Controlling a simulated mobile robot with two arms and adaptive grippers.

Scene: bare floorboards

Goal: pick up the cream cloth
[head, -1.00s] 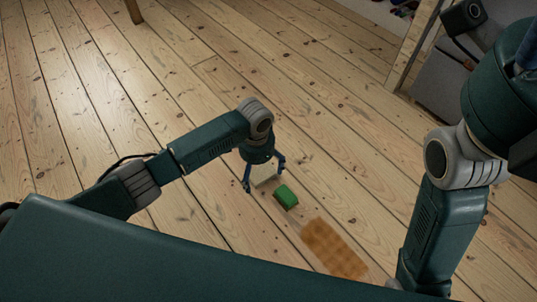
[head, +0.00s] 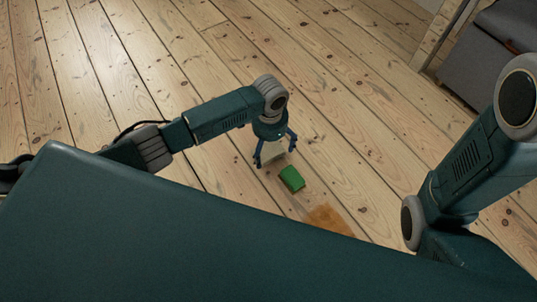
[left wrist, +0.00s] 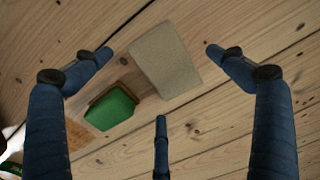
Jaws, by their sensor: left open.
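The cream cloth (left wrist: 165,60) lies flat on the floorboards in the left wrist view, a pale, roughly four-sided piece. In the head view the cream cloth (head: 274,155) shows only partly, beneath my left gripper (head: 276,157). That gripper is open and points down. In the left wrist view its blue fingers (left wrist: 160,76) are spread around the cloth's picture, with nothing between them held. I cannot tell the exact height of the fingertips above the floor. My right arm is at the right of the head view; its gripper is out of sight.
A green block-like thing (head: 292,179) lies close beside the cloth; it also shows in the left wrist view (left wrist: 110,108). An orange-brown mat (head: 328,219) lies beyond it, partly hidden by my body. A grey piece of furniture (head: 487,55) stands at top right. Floor at upper left is clear.

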